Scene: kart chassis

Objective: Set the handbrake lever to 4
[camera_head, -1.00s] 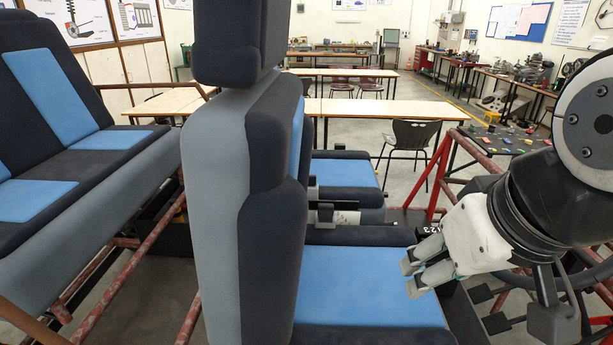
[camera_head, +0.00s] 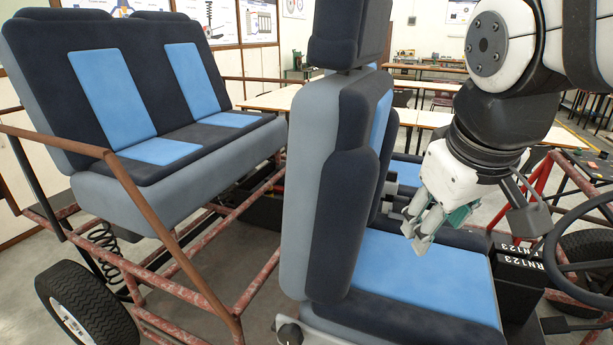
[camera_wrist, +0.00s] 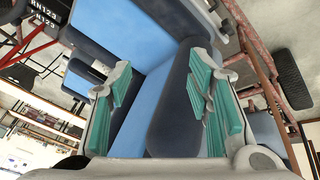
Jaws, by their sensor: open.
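My gripper (camera_head: 418,232) is open and empty, with its green-padded fingers pointing down above the blue front seat cushion (camera_head: 425,275). In the wrist view my gripper (camera_wrist: 160,75) has its fingers spread, with the blue and dark seat between and beyond them. I cannot make out a handbrake lever for certain in either view. A small grey part (camera_head: 391,184) shows between the two front seats, mostly hidden behind the near seat's backrest. A black box marked RN123 (camera_head: 518,285) stands beside the cushion; it also shows at the wrist view's upper left (camera_wrist: 45,13).
The tall front seat backrest (camera_head: 335,190) stands left of my gripper. A steering wheel (camera_head: 575,245) is at the right edge. A blue rear bench (camera_head: 150,195) and red frame tubes (camera_head: 215,300) fill the left. A round knob (camera_head: 289,333) sits low on the near seat.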

